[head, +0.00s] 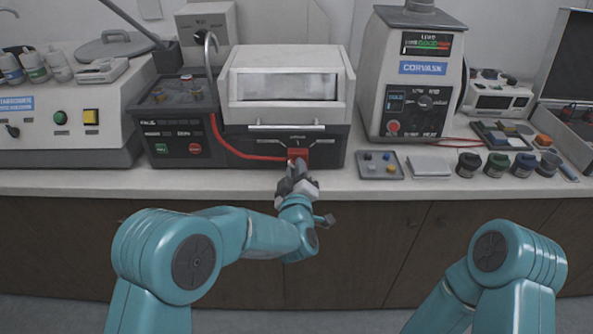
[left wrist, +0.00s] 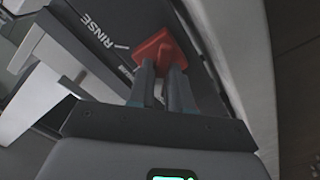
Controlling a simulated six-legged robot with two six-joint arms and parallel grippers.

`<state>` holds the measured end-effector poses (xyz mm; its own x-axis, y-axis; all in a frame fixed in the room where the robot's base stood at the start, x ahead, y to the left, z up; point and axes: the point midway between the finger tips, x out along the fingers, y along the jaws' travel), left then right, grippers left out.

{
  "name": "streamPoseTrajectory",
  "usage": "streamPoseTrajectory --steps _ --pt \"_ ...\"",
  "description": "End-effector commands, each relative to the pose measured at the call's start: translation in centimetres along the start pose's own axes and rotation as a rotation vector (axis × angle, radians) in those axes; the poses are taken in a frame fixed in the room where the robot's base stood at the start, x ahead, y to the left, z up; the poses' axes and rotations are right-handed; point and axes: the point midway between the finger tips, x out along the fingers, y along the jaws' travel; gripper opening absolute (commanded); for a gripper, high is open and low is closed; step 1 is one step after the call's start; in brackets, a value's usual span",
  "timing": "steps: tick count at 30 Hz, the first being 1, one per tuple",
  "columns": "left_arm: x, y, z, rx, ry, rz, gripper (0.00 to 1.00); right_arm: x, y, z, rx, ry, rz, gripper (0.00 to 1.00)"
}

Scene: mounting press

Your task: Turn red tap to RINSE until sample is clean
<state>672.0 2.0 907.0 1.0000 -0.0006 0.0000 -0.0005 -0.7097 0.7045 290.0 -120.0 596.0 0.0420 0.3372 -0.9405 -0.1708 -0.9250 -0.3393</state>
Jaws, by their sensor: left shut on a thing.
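The red tap (head: 298,154) is on the front panel of a white and dark machine (head: 284,95), below its horizontal handle bar. In the left wrist view, the red tap (left wrist: 155,48) sits beside the printed word RINSE (left wrist: 97,32) and a short white mark. My left gripper (head: 297,168) reaches up to the tap, and its two fingers (left wrist: 160,80) are shut on it. The tap's exact angle is hard to tell. The sample is not visible; the machine's window (head: 283,85) looks pale and cloudy. My right gripper is out of view.
A red hose (head: 232,150) runs across the machine's left side toward the tap. A small tray (head: 377,165) with coloured pieces, a white pad (head: 428,166) and several dark jars (head: 469,164) stand to the right. The counter's front edge (head: 220,184) lies just below the machine.

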Motion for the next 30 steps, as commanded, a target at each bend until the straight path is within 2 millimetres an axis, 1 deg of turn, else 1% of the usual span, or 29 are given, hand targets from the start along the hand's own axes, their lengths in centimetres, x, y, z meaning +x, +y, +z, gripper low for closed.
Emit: streamPoseTrajectory --steps 5,11,19,30 --pt "0.0 -0.1 0.1 0.044 0.000 0.000 0.00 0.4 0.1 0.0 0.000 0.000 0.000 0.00" --pt "0.0 -0.1 0.2 0.165 0.001 0.001 0.00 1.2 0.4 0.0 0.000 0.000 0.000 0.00" --pt "0.0 0.0 0.2 0.411 0.000 -0.001 0.00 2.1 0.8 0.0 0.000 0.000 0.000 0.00" --pt "0.0 0.2 0.1 0.763 0.000 -0.001 0.00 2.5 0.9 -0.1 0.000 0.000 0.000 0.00"
